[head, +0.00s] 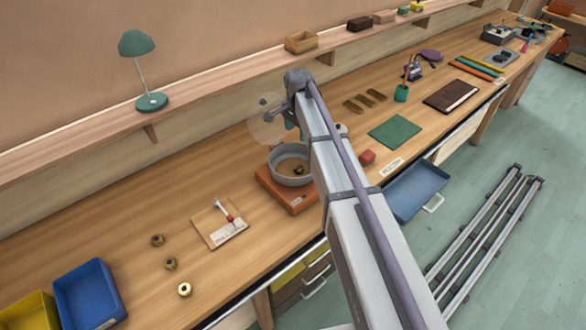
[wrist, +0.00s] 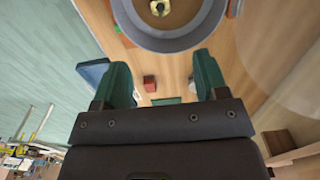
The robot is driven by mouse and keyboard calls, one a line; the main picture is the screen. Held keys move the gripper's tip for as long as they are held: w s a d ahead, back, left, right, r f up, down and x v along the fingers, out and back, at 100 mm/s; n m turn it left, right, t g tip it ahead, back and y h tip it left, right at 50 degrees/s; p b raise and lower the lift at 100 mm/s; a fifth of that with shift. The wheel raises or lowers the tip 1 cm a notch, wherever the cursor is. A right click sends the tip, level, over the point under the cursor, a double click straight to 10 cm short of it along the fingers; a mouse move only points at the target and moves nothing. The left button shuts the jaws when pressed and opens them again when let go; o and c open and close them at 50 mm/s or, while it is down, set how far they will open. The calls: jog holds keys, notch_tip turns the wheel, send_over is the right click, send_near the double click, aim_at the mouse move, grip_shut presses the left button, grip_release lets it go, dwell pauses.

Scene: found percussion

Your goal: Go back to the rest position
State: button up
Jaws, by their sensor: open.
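My gripper (wrist: 163,88) is open in the wrist view, with its two green fingers apart and nothing between them. In the head view my arm reaches over the bench and mostly hides the gripper. A grey round pan (head: 291,178) stands on an orange-brown board (head: 272,194) beside the arm. A small brass-coloured round piece (head: 298,170) lies inside it. The pan (wrist: 170,40) also shows at the top of the wrist view, beyond the fingertips, with the brass-coloured piece (wrist: 160,8) in it.
A wooden shelf (head: 215,88) with a green lamp (head: 137,45) runs along the wall behind the bench. Several brass-coloured pieces (head: 171,264) lie at the front left, near a blue bin (head: 88,296). A red block (head: 367,157) and green mat (head: 394,132) lie right of the arm.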

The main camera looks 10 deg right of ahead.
dwell(0.3)
jog(key=s+f+n+b, duration=0.3)
jog(key=s+n, duration=0.1)
jog(key=s, duration=0.5)
jog(key=s+f+n+b, duration=0.3)
jog(key=s+n, duration=0.1)
jog(key=s, duration=0.6)
jog(key=s+f+n+b, duration=0.3)
jog(key=s+n, duration=0.1)
jog(key=s, duration=0.5)
jog(key=shift+s+d+f, duration=0.25)
jog(key=shift+s+d, duration=0.1)
jog(key=shift+s, duration=0.05)
